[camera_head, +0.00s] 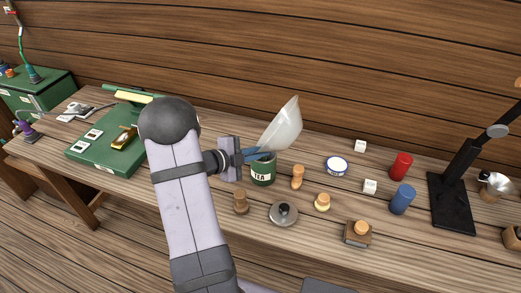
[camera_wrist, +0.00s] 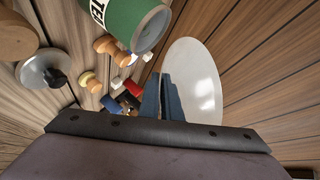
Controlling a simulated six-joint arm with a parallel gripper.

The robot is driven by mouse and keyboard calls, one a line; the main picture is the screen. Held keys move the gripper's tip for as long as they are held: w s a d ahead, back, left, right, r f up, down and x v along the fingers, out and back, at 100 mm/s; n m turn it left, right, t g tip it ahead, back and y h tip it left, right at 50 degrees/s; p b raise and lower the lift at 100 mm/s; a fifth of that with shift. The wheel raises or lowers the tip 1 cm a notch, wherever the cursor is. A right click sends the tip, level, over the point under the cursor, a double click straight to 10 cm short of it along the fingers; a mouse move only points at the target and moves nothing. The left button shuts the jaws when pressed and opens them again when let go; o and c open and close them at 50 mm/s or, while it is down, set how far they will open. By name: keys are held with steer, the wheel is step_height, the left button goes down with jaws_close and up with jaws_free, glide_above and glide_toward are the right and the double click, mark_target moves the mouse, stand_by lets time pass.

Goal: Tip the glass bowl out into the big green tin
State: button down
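The glass bowl (camera_head: 283,125), whitish and translucent, is tilted steeply, nearly on edge, above the green tin (camera_head: 264,176) marked TEA. My gripper (camera_head: 262,155) is shut on the bowl's lower rim, its blue fingers just over the tin's mouth. In the wrist view the bowl (camera_wrist: 203,88) stands beside my blue fingertips (camera_wrist: 162,90), with the green tin (camera_wrist: 136,18) at the top. The tin stands upright on the bench; its inside is hidden. I cannot see whether anything is in the bowl.
On the bench (camera_head: 300,232) stand a wooden peg figure (camera_head: 297,177), a metal lid (camera_head: 284,213), a round white-and-blue tin (camera_head: 336,166), a red cylinder (camera_head: 401,166) and a blue cylinder (camera_head: 402,199). A black stand (camera_head: 455,195) is at right, a green board (camera_head: 92,150) at left.

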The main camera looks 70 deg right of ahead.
steer(key=m+t, duration=0.1)
steer(key=r+m+t+b, duration=0.1)
steer(key=t, duration=0.1)
steer(key=shift+r+m+y+b, duration=0.3)
steer(key=shift+m, duration=0.1)
steer(key=m+t+b, duration=0.1)
steer(key=b, duration=0.1)
steer(key=m+t+b, duration=0.1)
steer(key=b, duration=0.1)
steer(key=shift+w+d+r+t, duration=0.1)
steer(key=shift+w+r+t, duration=0.1)
steer(key=shift+t, duration=0.1)
steer(key=t+b, duration=0.1)
steer(key=b, duration=0.1)
steer(key=m+t+b, duration=0.1)
steer(key=b, duration=0.1)
steer(key=shift+w+m, duration=0.2)
steer(key=shift+m, duration=0.1)
step_height(320, 180, up, 6)
steer(key=p, duration=0.5)
steer(key=shift+w+f, duration=0.1)
steer(key=shift+f, duration=0.15)
